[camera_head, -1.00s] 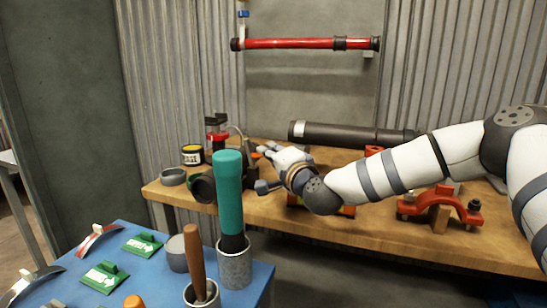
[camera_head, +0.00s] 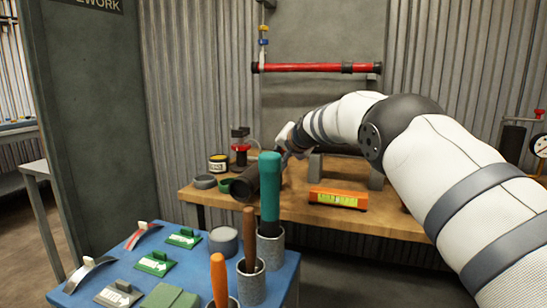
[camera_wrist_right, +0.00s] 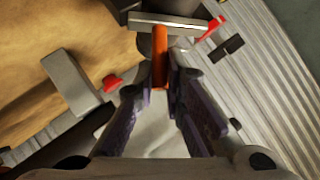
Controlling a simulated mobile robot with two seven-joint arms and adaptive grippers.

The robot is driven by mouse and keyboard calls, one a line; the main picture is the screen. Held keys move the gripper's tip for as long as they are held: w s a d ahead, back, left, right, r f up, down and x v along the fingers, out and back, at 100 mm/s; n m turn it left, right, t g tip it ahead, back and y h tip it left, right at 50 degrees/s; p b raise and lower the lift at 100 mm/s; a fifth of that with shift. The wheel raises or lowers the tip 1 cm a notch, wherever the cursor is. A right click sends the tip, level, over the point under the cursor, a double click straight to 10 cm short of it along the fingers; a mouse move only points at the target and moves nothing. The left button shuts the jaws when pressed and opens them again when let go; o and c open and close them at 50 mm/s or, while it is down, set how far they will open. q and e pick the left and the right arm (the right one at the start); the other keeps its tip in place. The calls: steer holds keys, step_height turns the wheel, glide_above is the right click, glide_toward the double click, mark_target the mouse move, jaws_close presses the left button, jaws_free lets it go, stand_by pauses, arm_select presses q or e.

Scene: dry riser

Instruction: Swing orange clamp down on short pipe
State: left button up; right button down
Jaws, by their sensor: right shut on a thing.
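My right gripper (camera_head: 291,142) reaches to the back of the wooden bench, partly hidden by its own wrist. In the right wrist view its two fingers (camera_wrist_right: 160,84) are closed on a narrow orange bar (camera_wrist_right: 160,48), which looks like the orange clamp's handle. The bar runs up to a dark cylindrical part with a pale band (camera_wrist_right: 175,20). In the head view a dark pipe (camera_head: 266,179) lies on the bench below the gripper, its open end toward me. I cannot tell whether the clamp touches the pipe. My left gripper is not in view.
A teal-handled tool (camera_head: 270,190) stands upright in front of the pipe, on the blue table (camera_head: 130,250). An orange level (camera_head: 338,198) lies at the bench's front edge. Grey blocks stand behind it. A red pipe (camera_head: 315,68) hangs on the wall.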

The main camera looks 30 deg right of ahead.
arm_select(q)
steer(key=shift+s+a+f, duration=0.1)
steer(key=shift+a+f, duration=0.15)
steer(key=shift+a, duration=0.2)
arm_select(e)
steer(key=shift+w+a+g, duration=0.15)
steer(key=shift+g, duration=0.15)
steer(key=c, duration=1.7)
jaws_free()
steer(key=shift+o, duration=0.2)
steer(key=v, duration=1.2)
steer(key=shift+a, duration=0.1)
